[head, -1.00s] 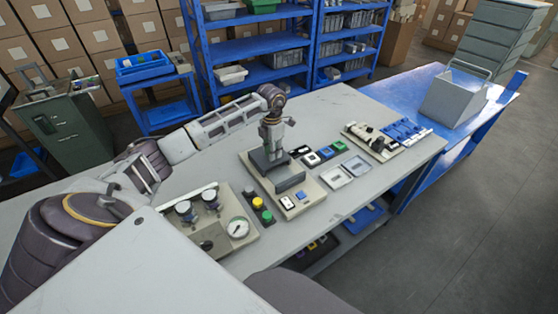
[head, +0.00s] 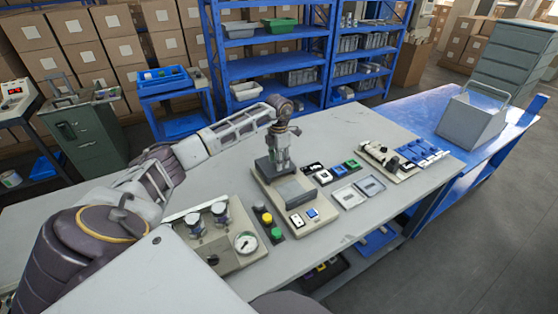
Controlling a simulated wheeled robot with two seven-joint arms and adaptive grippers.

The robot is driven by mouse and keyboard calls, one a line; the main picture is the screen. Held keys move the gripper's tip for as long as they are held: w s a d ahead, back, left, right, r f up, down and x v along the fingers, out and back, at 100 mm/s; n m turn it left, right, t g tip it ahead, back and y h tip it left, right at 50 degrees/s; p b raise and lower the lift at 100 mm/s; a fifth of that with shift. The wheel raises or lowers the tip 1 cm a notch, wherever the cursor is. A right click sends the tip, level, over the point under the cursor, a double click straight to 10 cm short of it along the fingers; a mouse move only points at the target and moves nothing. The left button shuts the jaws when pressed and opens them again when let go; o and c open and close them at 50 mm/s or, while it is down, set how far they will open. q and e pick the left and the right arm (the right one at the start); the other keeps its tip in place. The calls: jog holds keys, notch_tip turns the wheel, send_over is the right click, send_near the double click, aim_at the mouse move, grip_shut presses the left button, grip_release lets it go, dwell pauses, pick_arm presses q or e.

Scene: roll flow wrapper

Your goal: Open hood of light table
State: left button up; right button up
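A beige bench device (head: 278,206) with a dark grey boxy part (head: 293,190) and white and blue switches at its front end stands mid-bench. It appears to be the light table, and the dark part may be its hood; I cannot tell how far that part is raised. My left gripper (head: 278,165) points down over the rear of this device, at or just above the dark part. Contact and the finger gap are too small to make out. My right gripper is not in view.
A gauge panel with two knobs (head: 212,236) and a button strip (head: 267,222) stand left of the device. A grey bin (head: 472,120) stands on the blue table.

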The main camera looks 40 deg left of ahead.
pick_arm(q)
notch_tip(320, 180, up, 12)
dwell(1.1)
dwell(0.5)
